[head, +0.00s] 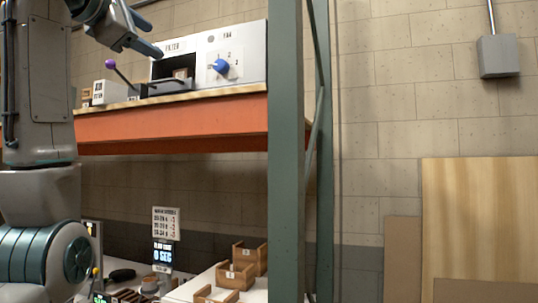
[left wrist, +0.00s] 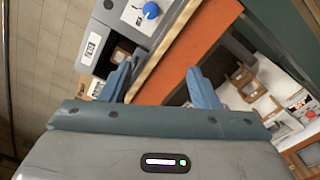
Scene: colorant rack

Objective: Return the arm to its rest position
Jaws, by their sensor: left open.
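My left gripper (head: 148,32) is high at the upper left of the head view, near the filter machine and above its dark drawer. In the left wrist view its two blue fingers (left wrist: 160,90) are spread apart, with nothing between them but the orange shelf edge behind. The rest of my left arm runs down the left side of the head view. My right gripper does not show in either view.
The white filter machine (head: 252,50) with a blue knob (head: 221,66) and a purple-tipped lever (head: 110,64) stands on the orange shelf (head: 180,122). Wooden bins (head: 240,272) sit below. A green rack post (head: 286,150) stands to the right.

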